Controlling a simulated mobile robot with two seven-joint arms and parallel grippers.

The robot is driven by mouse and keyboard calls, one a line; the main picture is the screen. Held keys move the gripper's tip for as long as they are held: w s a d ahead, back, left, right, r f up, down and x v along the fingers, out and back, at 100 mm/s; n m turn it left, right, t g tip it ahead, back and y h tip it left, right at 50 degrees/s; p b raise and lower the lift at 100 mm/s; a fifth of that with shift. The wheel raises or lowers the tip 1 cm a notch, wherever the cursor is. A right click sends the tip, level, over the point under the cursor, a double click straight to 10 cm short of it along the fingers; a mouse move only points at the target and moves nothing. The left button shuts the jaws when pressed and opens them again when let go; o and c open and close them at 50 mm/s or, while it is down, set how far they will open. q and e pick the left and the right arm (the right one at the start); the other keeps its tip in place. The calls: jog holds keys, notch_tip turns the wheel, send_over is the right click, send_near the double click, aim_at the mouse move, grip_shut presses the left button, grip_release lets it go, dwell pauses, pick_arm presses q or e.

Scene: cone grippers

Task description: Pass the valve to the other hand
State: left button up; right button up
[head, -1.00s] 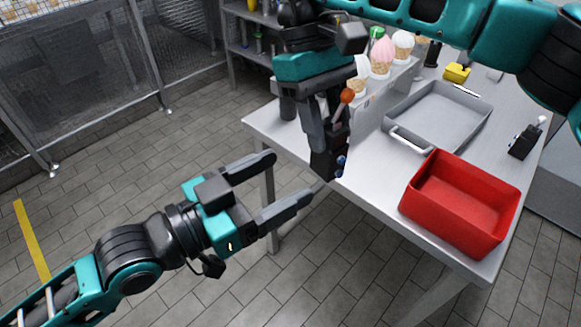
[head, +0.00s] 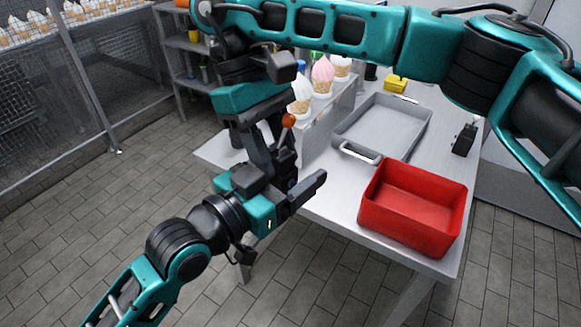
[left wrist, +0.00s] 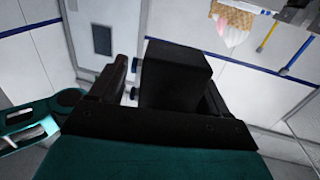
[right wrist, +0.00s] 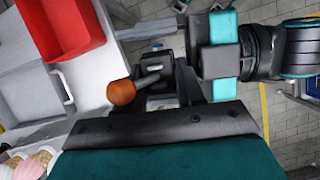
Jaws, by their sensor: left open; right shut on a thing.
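The valve is a black block (left wrist: 175,75) with a grey lever ending in an orange ball (head: 289,120). My right gripper (head: 272,150) reaches down from above and is shut on the valve, which hangs in the air left of the table. In the right wrist view the orange ball (right wrist: 121,93) and part of the black body show beyond the palm. My left gripper (head: 303,170) is open with its fingers either side of the valve body. In the left wrist view the block sits between the fingers; a narrow gap shows on its left side. The head view partly hides the body.
A red bin (head: 413,212) stands at the table's front, with a grey tray (head: 385,128) behind it. A black device with a light knob (head: 465,138) is on the right. Ice cream cones (head: 322,75) stand in a holder at the back. Open floor lies left of the table (head: 333,192).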

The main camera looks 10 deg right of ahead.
pick_arm(q)
jog(key=shift+s+d, duration=0.1)
jog(key=shift+s, duration=0.05)
jog(key=c, duration=1.1)
pick_arm(e)
jog(key=o, duration=1.2)
